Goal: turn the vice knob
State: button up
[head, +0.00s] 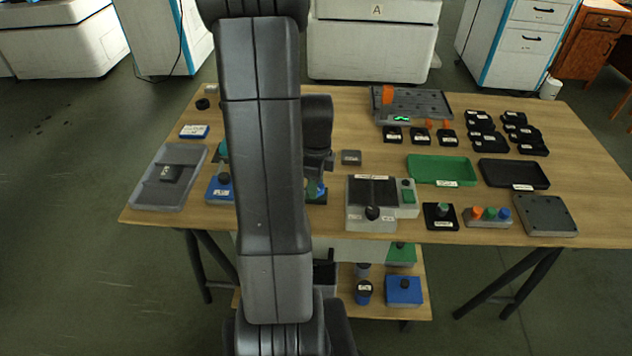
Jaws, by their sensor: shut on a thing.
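My gripper (316,186) points down at the middle of the wooden table, just right of my upright arm, which hides much of it. It is shut on a small part, seemingly the vice knob, at a small fixture with blue and green patches (318,193). My arm covers the left side of this fixture, so the knob's shape and angle cannot be made out. A blue box with a dark knob (223,182) stands left of my arm, partly covered by it.
A grey tray (142,196) lies at the left. A lower shelf (345,309) holds more boxes.

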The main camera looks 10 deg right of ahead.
jog(key=shift+m, duration=0.4)
jog(key=o, duration=1)
jog(key=shift+c, duration=0.2)
notch_tip(320, 180, up, 14)
jog(key=p, duration=0.1)
jog(key=shift+f, duration=0.1)
notch_tip(320, 180, down, 14)
jog(key=shift+r+b, duration=0.1)
jog(key=shift+b, duration=0.45)
dwell(0.3)
